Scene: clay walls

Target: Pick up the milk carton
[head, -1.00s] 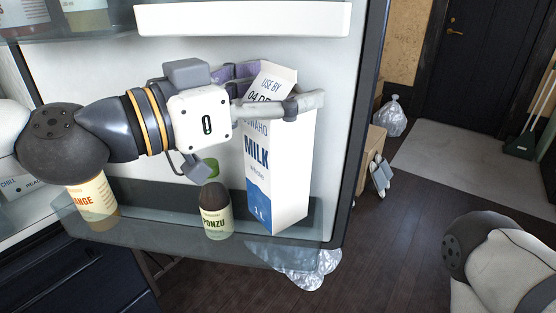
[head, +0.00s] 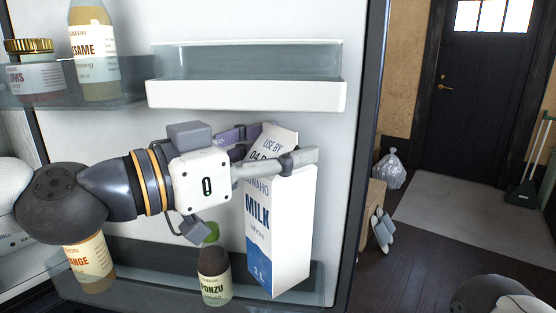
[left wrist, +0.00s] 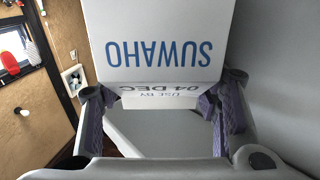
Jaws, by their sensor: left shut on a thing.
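The milk carton (head: 283,232) is white and blue and stands in the lower door shelf (head: 130,284) of the open fridge. My left gripper (head: 268,158) reaches in from the left and is shut on the carton near its sloped top. In the left wrist view the carton (left wrist: 158,60) sits between the two purple-padded fingers (left wrist: 162,112), its lettering upside down. The carton looks upright, and I cannot tell whether its base is clear of the shelf. My right gripper is not in view.
A ponzu bottle (head: 214,278) stands just left of the carton, and an orange bottle (head: 90,262) farther left. An empty white door shelf (head: 246,94) is above. A sesame bottle (head: 94,55) stands at upper left. Open floor lies to the right.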

